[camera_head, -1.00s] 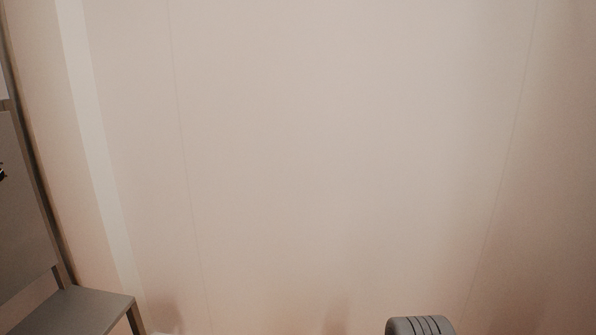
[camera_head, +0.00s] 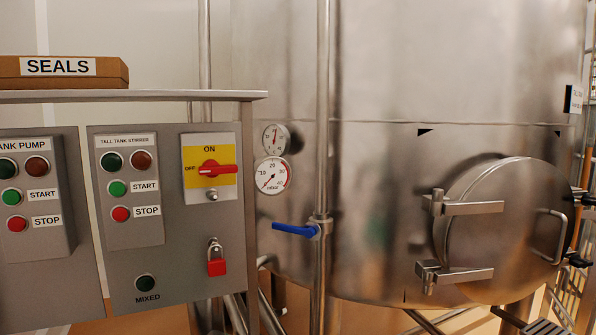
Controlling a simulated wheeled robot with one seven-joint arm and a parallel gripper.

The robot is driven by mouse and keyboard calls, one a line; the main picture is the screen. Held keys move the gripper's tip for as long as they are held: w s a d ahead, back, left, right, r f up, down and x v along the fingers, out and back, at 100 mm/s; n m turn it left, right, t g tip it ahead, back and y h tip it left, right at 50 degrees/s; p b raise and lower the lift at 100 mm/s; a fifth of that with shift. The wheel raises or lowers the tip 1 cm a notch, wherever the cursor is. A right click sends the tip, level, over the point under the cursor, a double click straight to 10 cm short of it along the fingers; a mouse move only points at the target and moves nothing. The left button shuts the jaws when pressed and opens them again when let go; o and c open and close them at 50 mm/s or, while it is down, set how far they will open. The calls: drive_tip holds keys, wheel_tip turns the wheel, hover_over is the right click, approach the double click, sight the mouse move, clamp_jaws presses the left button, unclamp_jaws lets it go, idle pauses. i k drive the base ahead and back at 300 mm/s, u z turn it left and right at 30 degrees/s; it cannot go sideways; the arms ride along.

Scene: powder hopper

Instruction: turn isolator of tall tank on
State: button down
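The isolator (camera_head: 211,169) is a red rotary handle on a yellow plate, on the right part of a grey control panel (camera_head: 190,235). Its handle lies horizontal, in line with the OFF label at its left; the ON label is above it. The panel section beside it is labelled TALL TANK STIRRER (camera_head: 128,185). The tall tank (camera_head: 380,80) is a large steel vessel behind and to the right of the panel. My gripper is not in view.
A red padlock (camera_head: 216,262) hangs below the isolator. A blue valve lever (camera_head: 294,230) on a vertical pipe (camera_head: 322,120) and two gauges (camera_head: 273,176) are right of the panel. A round tank door (camera_head: 500,225) is farther right. A SEALS box (camera_head: 62,72) sits on top.

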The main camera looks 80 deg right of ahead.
sight(210, 169)
drive_tip(key=z, duration=0.3)
drive_tip(key=k, duration=0.4)
drive_tip(key=z, duration=0.4)
